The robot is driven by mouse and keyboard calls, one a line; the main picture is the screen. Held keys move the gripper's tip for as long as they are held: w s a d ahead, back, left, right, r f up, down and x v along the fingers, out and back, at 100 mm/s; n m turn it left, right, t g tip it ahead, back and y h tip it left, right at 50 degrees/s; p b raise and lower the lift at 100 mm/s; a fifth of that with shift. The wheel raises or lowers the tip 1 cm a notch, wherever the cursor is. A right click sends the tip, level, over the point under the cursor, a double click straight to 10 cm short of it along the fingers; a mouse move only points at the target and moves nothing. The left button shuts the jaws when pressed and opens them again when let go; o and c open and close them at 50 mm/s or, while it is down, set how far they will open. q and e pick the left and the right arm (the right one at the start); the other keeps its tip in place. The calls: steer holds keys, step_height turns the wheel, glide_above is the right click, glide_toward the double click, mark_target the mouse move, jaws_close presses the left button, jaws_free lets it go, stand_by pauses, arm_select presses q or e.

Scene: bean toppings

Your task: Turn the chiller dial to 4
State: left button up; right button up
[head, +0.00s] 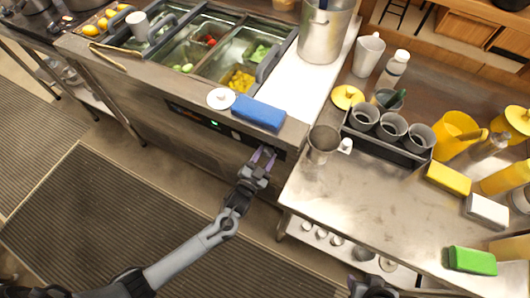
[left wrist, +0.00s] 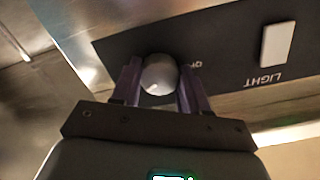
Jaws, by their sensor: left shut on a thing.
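The chiller dial (left wrist: 159,75) is a round grey knob on a dark control panel, in the left wrist view. The purple fingers of my left gripper (left wrist: 159,90) are shut on it from both sides. Its number markings are mostly hidden; only a bit of white lettering shows beside it. In the head view my left gripper (head: 263,157) reaches the right end of the chiller's front panel (head: 205,122), and the dial is hidden there. A small green display glows on that panel. My right gripper (head: 371,287) is at the bottom edge, partly cut off, away from the panel.
A white rocker switch (left wrist: 277,43) marked LIGHT sits beside the dial. Above the panel, a blue sponge (head: 258,112) and a white round lid (head: 221,98) lie on the counter edge. The steel table (head: 345,205) stands close to the right of my left gripper.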

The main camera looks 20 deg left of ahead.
arm_select(q)
steer(key=shift+r+m+p, duration=0.1)
steer(key=shift+m+p, duration=0.7)
steer(key=shift+m, duration=0.5)
steer(key=o, duration=1.1)
steer(key=shift+c, duration=0.2)
steer(key=shift+s, duration=0.1)
steer(key=s+a+p, duration=0.1)
steer(key=s+p, duration=0.1)
steer(key=s, duration=0.8)
steer(key=shift+s, duration=0.3)
